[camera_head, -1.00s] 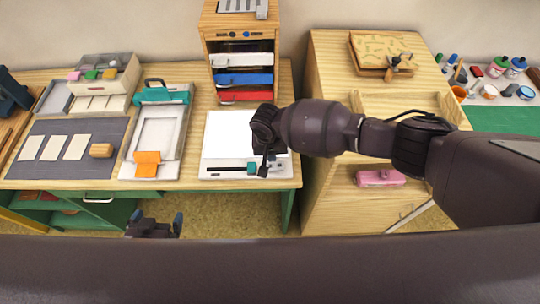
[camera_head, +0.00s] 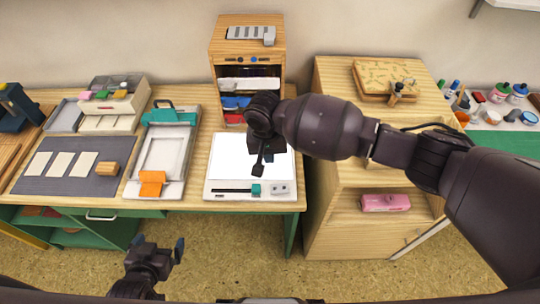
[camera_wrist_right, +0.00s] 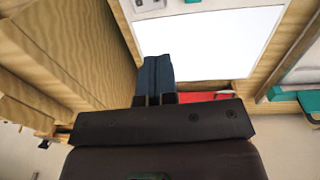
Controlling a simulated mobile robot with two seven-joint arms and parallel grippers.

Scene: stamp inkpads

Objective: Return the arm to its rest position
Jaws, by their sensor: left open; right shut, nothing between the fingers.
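My right gripper (camera_head: 258,166) hangs over the white lightbox panel (camera_head: 228,165) on the table, with the arm reaching in from the right. It is shut and empty. In the right wrist view its blue fingers (camera_wrist_right: 156,75) are together, with the white panel (camera_wrist_right: 215,45) beyond them; the gap between fingers and panel is hard to judge. My left gripper (camera_head: 157,247) is open and empty, low in front of the table's front edge, over the floor.
A wooden drawer rack (camera_head: 247,50) stands behind the panel, close to the right gripper. A wooden cabinet (camera_head: 340,215) stands right of the table, under the right arm. A clamp tray (camera_head: 160,155) and a grey mat (camera_head: 65,187) lie left. The floor in front is clear.

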